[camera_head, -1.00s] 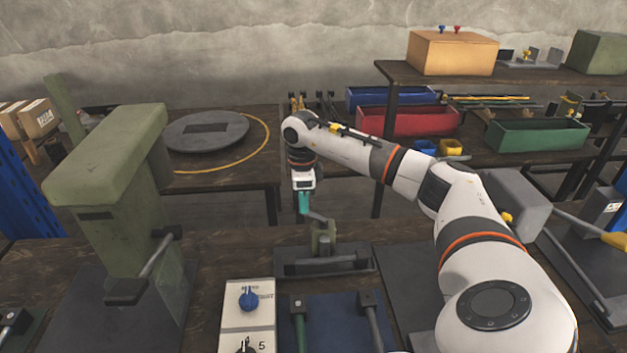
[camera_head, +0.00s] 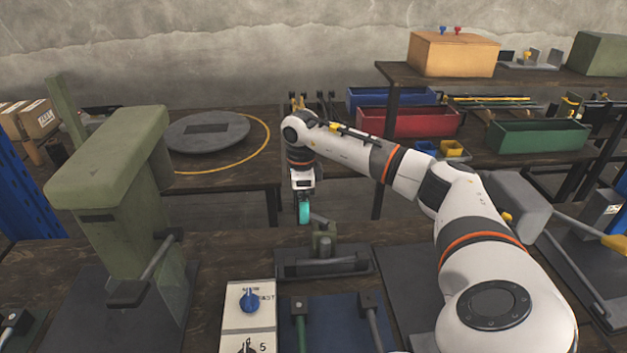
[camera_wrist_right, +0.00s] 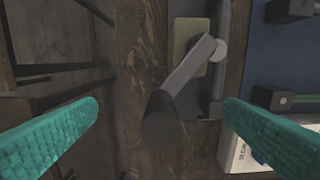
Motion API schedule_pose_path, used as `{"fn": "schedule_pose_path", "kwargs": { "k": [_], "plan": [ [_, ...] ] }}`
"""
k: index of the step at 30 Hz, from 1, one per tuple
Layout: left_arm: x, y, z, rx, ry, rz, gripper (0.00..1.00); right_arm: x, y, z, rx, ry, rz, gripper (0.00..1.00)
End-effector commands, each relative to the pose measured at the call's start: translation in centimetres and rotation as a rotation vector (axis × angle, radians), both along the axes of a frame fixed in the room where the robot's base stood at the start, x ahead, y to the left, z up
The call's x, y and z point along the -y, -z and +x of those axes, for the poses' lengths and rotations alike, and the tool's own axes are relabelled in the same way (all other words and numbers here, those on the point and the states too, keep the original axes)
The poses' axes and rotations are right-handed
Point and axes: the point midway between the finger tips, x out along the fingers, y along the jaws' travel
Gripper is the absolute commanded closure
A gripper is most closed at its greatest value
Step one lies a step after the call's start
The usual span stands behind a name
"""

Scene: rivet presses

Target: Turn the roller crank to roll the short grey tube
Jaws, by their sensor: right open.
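The roller crank (camera_head: 320,218) stands on the small green-grey roller device (camera_head: 325,245) at the middle of the bench. In the right wrist view, its grey arm (camera_wrist_right: 192,72) runs down to a dark round handle (camera_wrist_right: 160,122). My right gripper (camera_head: 304,212) is over the crank's left end, with teal fingers pointing down. In the wrist view the right gripper (camera_wrist_right: 161,104) is open, one finger on each side of the handle, with gaps on both sides. I cannot make out the short grey tube for certain. My left gripper is out of view.
A green press (camera_head: 115,200) stands at left. A control box with a blue knob (camera_head: 249,299) and a blue mat (camera_head: 333,330) with levers are in front of the roller. Red bin (camera_head: 410,121) and green bin (camera_head: 538,136) stand behind. A round grey plate (camera_head: 207,131) lies on the back table.

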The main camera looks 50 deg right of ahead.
Motion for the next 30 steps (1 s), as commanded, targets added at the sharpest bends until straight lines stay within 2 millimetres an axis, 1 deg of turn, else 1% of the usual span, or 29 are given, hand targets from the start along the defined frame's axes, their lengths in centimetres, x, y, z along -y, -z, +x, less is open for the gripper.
{"fn": "schedule_pose_path", "kwargs": {
  "k": [1,3,17,20,30],
  "plan": [
    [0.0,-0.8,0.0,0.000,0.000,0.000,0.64,0.0,-0.9,0.0,0.001,0.000,-0.001,0.09],
    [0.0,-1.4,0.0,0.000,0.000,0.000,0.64,0.0,-1.7,0.0,0.001,0.000,0.000,0.09],
    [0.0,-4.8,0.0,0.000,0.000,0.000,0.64,0.0,-6.2,0.0,0.000,0.000,0.000,0.09],
    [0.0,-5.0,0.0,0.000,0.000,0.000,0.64,0.0,-6.5,0.0,-0.001,0.000,0.000,0.09],
    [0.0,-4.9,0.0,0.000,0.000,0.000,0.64,0.0,-6.3,0.0,0.000,0.000,0.000,0.09]
  ]
}}
